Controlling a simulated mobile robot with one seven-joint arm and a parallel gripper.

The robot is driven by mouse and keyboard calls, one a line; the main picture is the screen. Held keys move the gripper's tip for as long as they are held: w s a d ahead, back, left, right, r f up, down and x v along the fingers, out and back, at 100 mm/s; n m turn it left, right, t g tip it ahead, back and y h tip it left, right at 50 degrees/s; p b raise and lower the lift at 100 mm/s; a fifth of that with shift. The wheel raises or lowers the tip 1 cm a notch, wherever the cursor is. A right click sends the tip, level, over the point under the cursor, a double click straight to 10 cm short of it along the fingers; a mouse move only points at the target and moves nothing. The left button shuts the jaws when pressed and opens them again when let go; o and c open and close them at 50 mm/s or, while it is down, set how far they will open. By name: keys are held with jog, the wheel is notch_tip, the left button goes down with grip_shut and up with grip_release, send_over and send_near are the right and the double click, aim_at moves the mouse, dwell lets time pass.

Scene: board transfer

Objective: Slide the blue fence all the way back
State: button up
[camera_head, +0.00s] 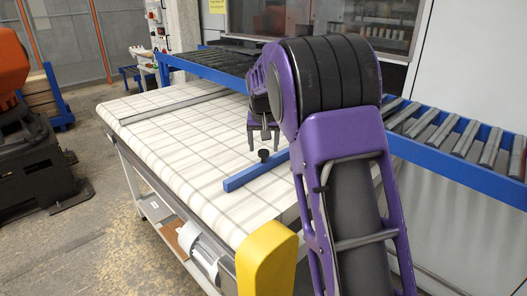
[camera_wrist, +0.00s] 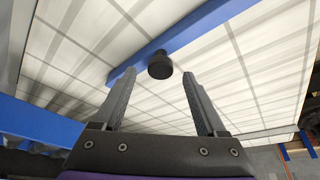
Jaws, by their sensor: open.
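The blue fence (camera_head: 254,171) is a long blue bar lying across the near part of the white gridded table (camera_head: 190,170); its right part is hidden behind my purple arm. A black knob (camera_head: 264,155) stands on the fence. In the wrist view the fence (camera_wrist: 190,33) runs diagonally and the knob (camera_wrist: 160,66) shows beyond my fingertips. My gripper (camera_head: 263,143) is open and empty, just above the knob in the head view. In the wrist view my gripper's two fingers (camera_wrist: 158,82) are spread on either side of the knob, with no contact visible.
A blue-framed roller conveyor (camera_head: 215,71) runs behind the table and continues at the right (camera_head: 445,128). A grey bar (camera_head: 172,107) lies across the table's far left part. A yellow post (camera_head: 267,262) stands at the near corner. The table's middle is clear.

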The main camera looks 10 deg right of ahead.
jog(key=shift+x, duration=1.05)
grip_shut()
dwell(0.7)
